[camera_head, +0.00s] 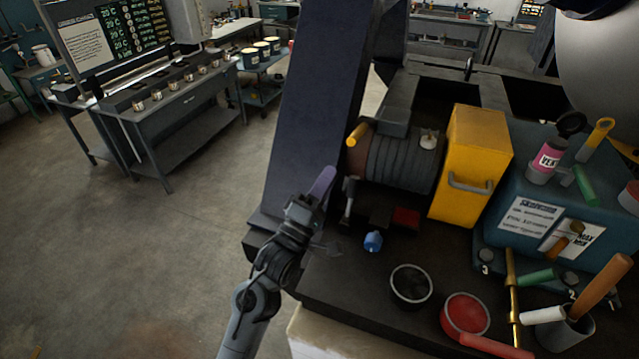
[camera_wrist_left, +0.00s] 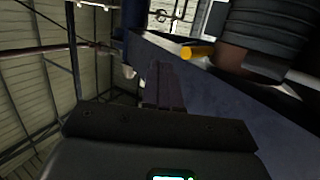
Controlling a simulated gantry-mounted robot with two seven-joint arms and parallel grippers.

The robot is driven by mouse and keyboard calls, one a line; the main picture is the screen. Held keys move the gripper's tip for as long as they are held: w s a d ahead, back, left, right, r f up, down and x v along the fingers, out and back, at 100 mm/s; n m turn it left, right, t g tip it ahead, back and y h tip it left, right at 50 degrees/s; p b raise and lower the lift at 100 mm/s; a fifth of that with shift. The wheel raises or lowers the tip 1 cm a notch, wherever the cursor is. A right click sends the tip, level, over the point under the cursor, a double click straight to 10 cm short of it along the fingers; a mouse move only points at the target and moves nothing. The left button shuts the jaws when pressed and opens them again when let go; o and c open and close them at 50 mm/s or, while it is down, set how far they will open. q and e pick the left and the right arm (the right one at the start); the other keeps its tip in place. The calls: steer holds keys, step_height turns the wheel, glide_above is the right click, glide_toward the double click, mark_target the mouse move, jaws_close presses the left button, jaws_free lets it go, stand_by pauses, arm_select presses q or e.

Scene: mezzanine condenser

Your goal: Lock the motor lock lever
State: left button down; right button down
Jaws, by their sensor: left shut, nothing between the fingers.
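A ribbed dark motor (camera_head: 400,163) lies on its side on the dark bench; its ribbed body also shows in the left wrist view (camera_wrist_left: 268,30). A short lever end with a yellow grip (camera_head: 357,134) sticks out at its left side and looks like the motor lock lever. The yellow grip also shows in the left wrist view (camera_wrist_left: 197,52), right of the fingertips. My left gripper (camera_head: 324,180) is shut and empty, below and left of the yellow grip, apart from it. The fingers also show in the left wrist view (camera_wrist_left: 160,72).
A dark slanted beam (camera_head: 320,90) rises behind my left gripper. A yellow box (camera_head: 470,165) stands right of the motor. A blue knob (camera_head: 373,241), a black cup (camera_head: 411,286) and a red cup (camera_head: 466,316) are nearer the front. Open floor lies left.

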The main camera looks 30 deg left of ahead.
arm_select(q)
steer(key=shift+s+a+r, duration=0.1)
steer(key=shift+s+r, duration=0.25)
steer(key=shift+s, duration=0.25)
steer(key=shift+s+a+r, duration=0.1)
steer(key=shift+s+r, duration=0.25)
steer(key=shift+s, duration=0.2)
steer(key=s+d+f+m+g+p, duration=0.1)
steer(key=s+f+m+g+p, duration=0.1)
steer(key=s+f+g+p, duration=0.4)
steer(key=s+d+f+m+g+p, duration=0.2)
steer(key=s+f+m+g, duration=0.1)
steer(key=s+f, duration=0.65)
steer(key=s+a+f+m+g+y, duration=0.1)
steer(key=s+f+m+g, duration=0.3)
steer(key=s+m+g, duration=0.1)
steer(key=s+f+m+g+y+p, duration=0.1)
steer(key=s+f+m+g, duration=0.2)
steer(key=s, duration=0.7)
steer(key=m+g, duration=0.2)
steer(key=m, duration=0.2)
steer(key=shift+s+a+f+g, duration=0.3)
steer(key=shift+a+f+g, duration=0.1)
